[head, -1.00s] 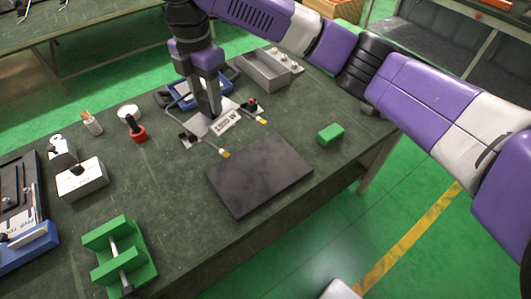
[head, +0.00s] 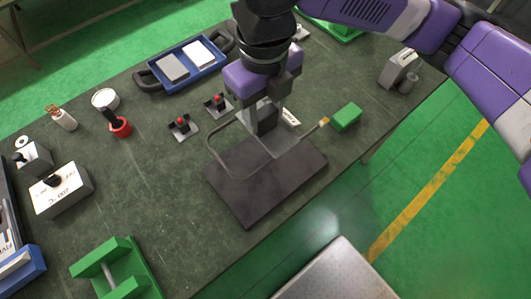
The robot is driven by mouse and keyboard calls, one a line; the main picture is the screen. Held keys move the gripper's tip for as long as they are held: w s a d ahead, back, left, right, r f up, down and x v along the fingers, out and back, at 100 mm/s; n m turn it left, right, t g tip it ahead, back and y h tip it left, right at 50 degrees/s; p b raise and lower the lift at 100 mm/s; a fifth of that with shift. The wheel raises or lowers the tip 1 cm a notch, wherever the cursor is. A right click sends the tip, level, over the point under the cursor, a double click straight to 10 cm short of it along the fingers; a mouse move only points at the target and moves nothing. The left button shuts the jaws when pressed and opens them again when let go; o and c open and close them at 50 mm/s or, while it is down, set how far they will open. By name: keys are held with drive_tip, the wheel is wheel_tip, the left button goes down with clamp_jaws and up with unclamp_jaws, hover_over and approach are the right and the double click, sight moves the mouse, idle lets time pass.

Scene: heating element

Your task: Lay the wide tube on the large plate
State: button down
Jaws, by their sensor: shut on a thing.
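The large plate (head: 265,202) is a flat dark grey slab near the table's front edge. My gripper (head: 264,130) points down over its back part, shut on the wide tube (head: 213,161). The tube is a thin grey bent rod, with a bend reaching left of the plate and a yellowish end at right, close to the green block in the picture. Whether the tube touches the plate or hangs just above it, I cannot tell. My gripper hides part of the tube, and a white label (head: 291,117) shows behind it.
A green block (head: 346,117) stands right of the plate. Two small red-knobbed stands (head: 182,125) are behind left. A blue tray (head: 187,70) lies farther back, a grey block (head: 399,68) at right, a green fixture (head: 118,272) at front left. The table between fixture and plate is clear.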

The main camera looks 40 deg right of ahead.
sight(264, 128)
wheel_tip(264, 128, down, 17)
drive_tip(key=shift+r+p, duration=0.15)
drive_tip(key=shift+p, duration=0.3)
drive_tip(key=shift+f, duration=0.2)
drive_tip(key=c, duration=0.8)
unclamp_jaws()
drive_tip(key=shift+o, duration=0.2)
drive_tip(key=shift+r, duration=0.1)
wheel_tip(264, 128, up, 12)
drive_tip(key=shift+r+b, duration=0.1)
drive_tip(key=shift+b, duration=0.25)
drive_tip(key=shift+a, duration=0.1)
